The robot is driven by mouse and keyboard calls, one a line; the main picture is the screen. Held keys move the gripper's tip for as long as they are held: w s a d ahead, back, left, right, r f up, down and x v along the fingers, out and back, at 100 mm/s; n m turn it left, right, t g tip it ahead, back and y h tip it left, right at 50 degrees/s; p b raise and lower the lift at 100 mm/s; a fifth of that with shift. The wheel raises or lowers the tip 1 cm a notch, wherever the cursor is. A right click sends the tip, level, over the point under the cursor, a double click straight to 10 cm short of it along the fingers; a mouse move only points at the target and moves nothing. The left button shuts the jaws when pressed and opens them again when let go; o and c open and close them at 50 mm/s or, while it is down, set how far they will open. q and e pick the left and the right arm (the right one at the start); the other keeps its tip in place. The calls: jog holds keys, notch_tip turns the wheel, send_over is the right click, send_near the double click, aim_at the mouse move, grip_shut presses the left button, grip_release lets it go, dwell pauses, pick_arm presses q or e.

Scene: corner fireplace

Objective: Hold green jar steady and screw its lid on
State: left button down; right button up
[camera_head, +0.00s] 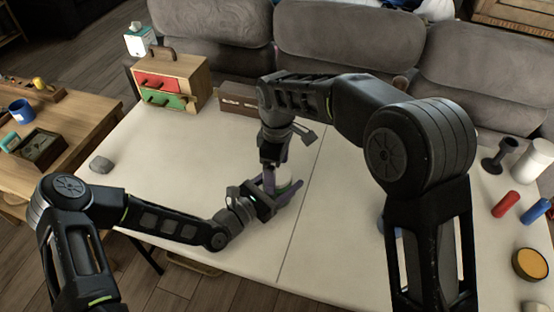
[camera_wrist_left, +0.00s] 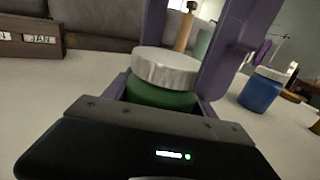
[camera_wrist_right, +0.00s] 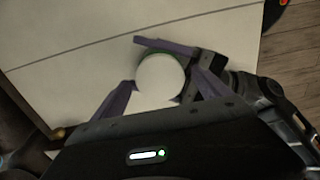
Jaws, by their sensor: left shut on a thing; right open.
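The green jar (camera_wrist_left: 160,93) stands upright on the white table, between the purple fingers of my left gripper (camera_head: 276,202), which is shut on it. Its pale, ridged lid (camera_wrist_left: 166,68) rests on top of the jar; I cannot tell how tightly it sits. In the right wrist view the lid (camera_wrist_right: 160,80) is a white disc, with a thin green edge of the jar showing beyond it. My right gripper (camera_wrist_right: 163,92) points down from above, open, with its fingers on either side of the lid. In the head view the right arm partly hides the jar.
A blue jar with a pale lid (camera_wrist_left: 262,91) stands to the right in the left wrist view. A wooden drawer box (camera_head: 172,82) and a brown calendar block (camera_head: 238,98) are at the back. A red cylinder (camera_head: 505,204) and an orange-topped jar (camera_head: 532,264) are at right.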

jog(key=shift+f, duration=0.2)
jog(key=c, duration=1.5)
jog(key=shift+o, duration=0.2)
jog(key=m, duration=0.8)
jog(key=shift+m, duration=0.4)
jog(key=o, duration=1.6)
